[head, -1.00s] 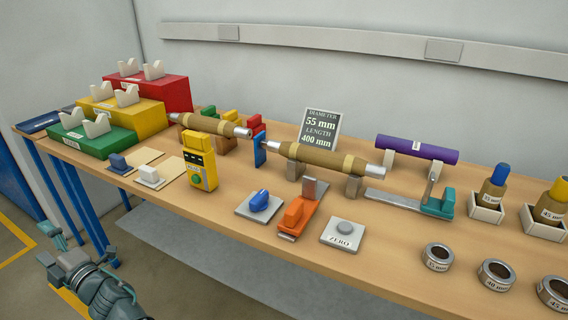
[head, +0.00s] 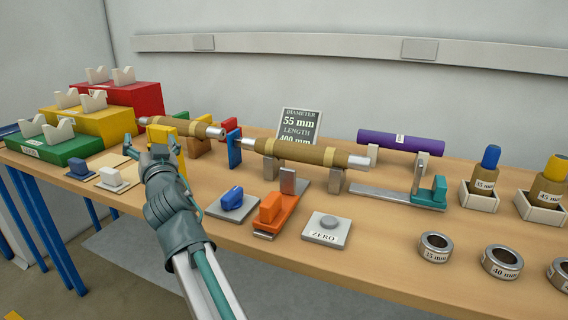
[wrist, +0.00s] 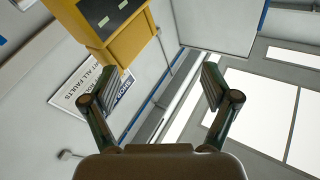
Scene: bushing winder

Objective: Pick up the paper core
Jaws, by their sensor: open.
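Two brown paper-wrapped rolls with metal ends lie on supports on the bench: a shorter left roll (head: 196,129) and a longer right roll (head: 300,152). I cannot tell for certain which is the paper core. My gripper (head: 151,148) is raised in front of the bench's left part, left of and nearer than the left roll, apart from it. In the wrist view my gripper (wrist: 163,92) is open and empty, with both fingers spread. No roll shows in the wrist view.
Green (head: 50,148), yellow (head: 100,120) and red (head: 138,95) stepped boxes stand at the left. A blue knob (head: 232,198), an orange lever (head: 270,208) and a ZERO button (head: 328,222) sit along the front. A purple roll (head: 400,141) and metal rings (head: 434,247) are right.

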